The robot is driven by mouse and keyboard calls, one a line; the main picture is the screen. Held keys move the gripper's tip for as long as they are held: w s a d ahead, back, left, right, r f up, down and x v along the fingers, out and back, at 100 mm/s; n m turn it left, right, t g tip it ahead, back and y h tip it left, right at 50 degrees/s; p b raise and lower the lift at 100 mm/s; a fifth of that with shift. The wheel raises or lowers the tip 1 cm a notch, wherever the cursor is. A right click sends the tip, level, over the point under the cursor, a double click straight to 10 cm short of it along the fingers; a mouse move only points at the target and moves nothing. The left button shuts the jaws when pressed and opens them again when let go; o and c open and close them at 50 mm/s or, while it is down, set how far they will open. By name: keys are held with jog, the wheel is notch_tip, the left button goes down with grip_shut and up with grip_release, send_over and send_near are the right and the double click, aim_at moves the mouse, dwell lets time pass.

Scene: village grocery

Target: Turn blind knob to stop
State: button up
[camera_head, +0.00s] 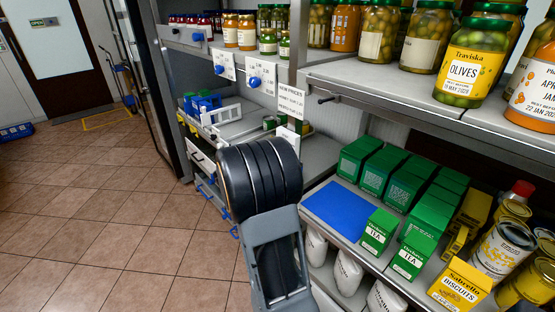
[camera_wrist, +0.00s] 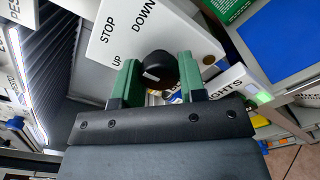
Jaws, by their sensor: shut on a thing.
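In the wrist view a round black knob (camera_wrist: 158,66) sits on a white panel (camera_wrist: 95,48) printed STOP, UP and DOWN. A short white mark shows on the knob, on its side nearer the UP label; I cannot tell exactly which word it points at. My gripper (camera_wrist: 159,76) has its two green fingers on either side of the knob and is shut on it. The fingers partly cover the knob's lower part and the panel. In the head view my own arm hides the gripper and the knob.
Shelves with jars (camera_head: 465,60), green tea boxes (camera_head: 380,230) and a blue mat (camera_head: 338,208) stand close on the right. A sign reading LIGHTS (camera_wrist: 228,85) is beside the panel. The tiled floor (camera_head: 90,220) at left is mostly clear.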

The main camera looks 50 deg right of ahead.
dwell(0.3)
jog(key=o, duration=0.9)
jog(key=a, duration=0.4)
jog(key=w+a, duration=0.1)
jog(key=a, duration=0.4)
jog(key=a+b, duration=0.1)
jog(key=a, duration=0.3)
jog(key=shift+w+a, duration=0.25)
jog(key=shift+a, duration=0.15)
